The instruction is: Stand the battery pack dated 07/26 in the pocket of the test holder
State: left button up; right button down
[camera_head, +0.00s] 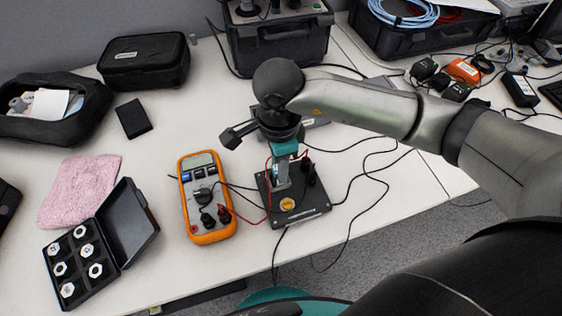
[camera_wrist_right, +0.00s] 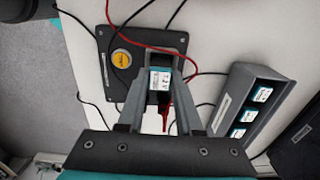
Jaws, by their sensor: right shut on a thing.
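My right gripper (camera_head: 283,182) is over the test holder (camera_head: 312,208), a dark plate with a yellow round button and black terminals. In the right wrist view my right gripper (camera_wrist_right: 162,68) is shut on a small battery pack (camera_wrist_right: 160,82) with a white and teal label. Its date is too small to read. The test holder (camera_wrist_right: 103,42) lies beneath it there. My left gripper is not in view.
A grey rack (camera_wrist_right: 219,112) with several labelled packs stands beside the holder in the wrist view. An orange multimeter (camera_head: 208,232) is left of the holder, with red and black leads running across. An open case of hex parts (camera_head: 137,222) is farther left.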

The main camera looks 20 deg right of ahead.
jog(key=shift+c, duration=0.5)
grip_release()
jog(key=shift+f, duration=0.35)
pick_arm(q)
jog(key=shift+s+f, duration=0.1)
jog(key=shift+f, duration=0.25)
pick_arm(e)
jog(key=shift+r, duration=0.1)
jog(key=shift+w+a+r+p, duration=0.1)
jog(key=shift+a+r+p, duration=0.1)
jog(key=shift+r+p, duration=1.1)
jog(key=shift+r, duration=0.45)
jog(key=shift+r+p, duration=1.1)
jog(key=shift+r, duration=0.45)
jog(key=shift+r+p, duration=0.4)
jog(key=shift+r, duration=0.5)
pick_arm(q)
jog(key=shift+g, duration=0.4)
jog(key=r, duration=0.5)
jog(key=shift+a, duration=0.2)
